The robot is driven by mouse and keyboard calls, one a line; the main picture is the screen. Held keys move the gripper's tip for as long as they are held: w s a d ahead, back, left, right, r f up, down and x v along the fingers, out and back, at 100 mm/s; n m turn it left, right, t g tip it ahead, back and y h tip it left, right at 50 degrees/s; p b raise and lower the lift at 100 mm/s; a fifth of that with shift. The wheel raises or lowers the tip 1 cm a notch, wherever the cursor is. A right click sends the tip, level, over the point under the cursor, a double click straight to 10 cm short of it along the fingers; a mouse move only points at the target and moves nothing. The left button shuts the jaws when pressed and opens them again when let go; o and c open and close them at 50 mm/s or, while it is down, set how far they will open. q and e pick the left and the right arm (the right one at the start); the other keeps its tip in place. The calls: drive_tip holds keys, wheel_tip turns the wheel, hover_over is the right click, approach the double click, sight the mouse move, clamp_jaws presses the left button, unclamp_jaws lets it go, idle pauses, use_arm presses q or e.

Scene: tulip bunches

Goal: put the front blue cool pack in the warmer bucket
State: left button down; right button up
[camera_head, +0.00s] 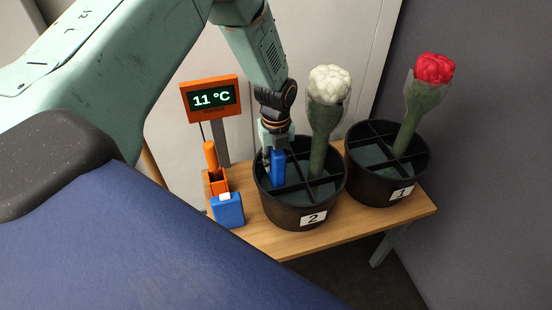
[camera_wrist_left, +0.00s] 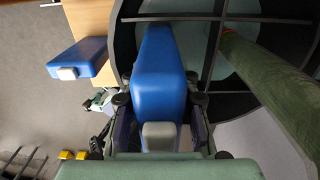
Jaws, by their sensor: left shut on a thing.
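My left gripper (camera_head: 272,148) reaches down over the left bucket (camera_head: 310,217), a black one labelled 2, and is shut on a blue cool pack (camera_head: 278,168). The held pack (camera_wrist_left: 160,75) is upright, its lower part inside the bucket's left side between the dividers. I cannot tell whether it touches the bottom. A second blue cool pack (camera_head: 228,210) with a white cap stands on the table left of bucket 2; it also shows in the left wrist view (camera_wrist_left: 80,58). The other black bucket (camera_head: 375,186), labelled 1, stands to the right. My right gripper is not in view.
An orange display (camera_head: 212,98) reads 11 °C on a post behind the table. An orange-handled tool (camera_head: 210,155) stands in an orange holder. A white tulip bunch (camera_head: 325,115) is in bucket 2, a red one (camera_head: 418,105) in bucket 1. The wooden table (camera_head: 290,244) has a narrow bare front strip.

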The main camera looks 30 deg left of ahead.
use_arm(q)
drive_tip(key=shift+d+f+b, duration=0.1)
drive_tip(key=shift+f+b, duration=1)
drive_tip(key=shift+f, duration=0.35)
drive_tip(key=shift+f+b, duration=0.75)
drive_tip(key=shift+f, duration=0.35)
drive_tip(key=c, duration=0.9)
unclamp_jaws()
drive_tip(key=shift+f, duration=0.1)
drive_tip(key=shift+c, duration=0.2)
drive_tip(key=shift+s, duration=0.1)
wheel_tip(320, 180, up, 12)
drive_tip(key=shift+r, duration=0.1)
